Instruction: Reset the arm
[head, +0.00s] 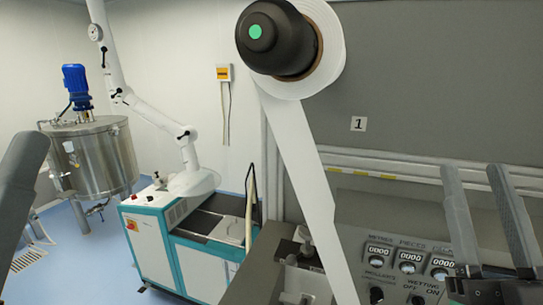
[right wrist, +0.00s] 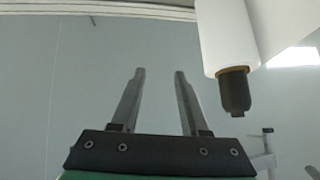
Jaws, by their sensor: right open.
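My right gripper (head: 472,174) stands at the lower right of the head view, its two grey fingers pointing up and apart. It is in front of the machine's control panel and hides part of it. In the right wrist view the right gripper (right wrist: 159,73) is open, with nothing between its fingers. A dark grey part, which seems to be mine, cuts in at the left edge of the head view; I cannot tell whether it is the left gripper's finger or an arm link.
A white web roll (head: 331,50) on a dark spindle hangs above; it also shows in the right wrist view (right wrist: 222,40). Its web (head: 292,150) runs down beside the control panel (head: 376,262). A steel tank (head: 95,160) and a teal-and-white cart (head: 150,245) stand behind on the left.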

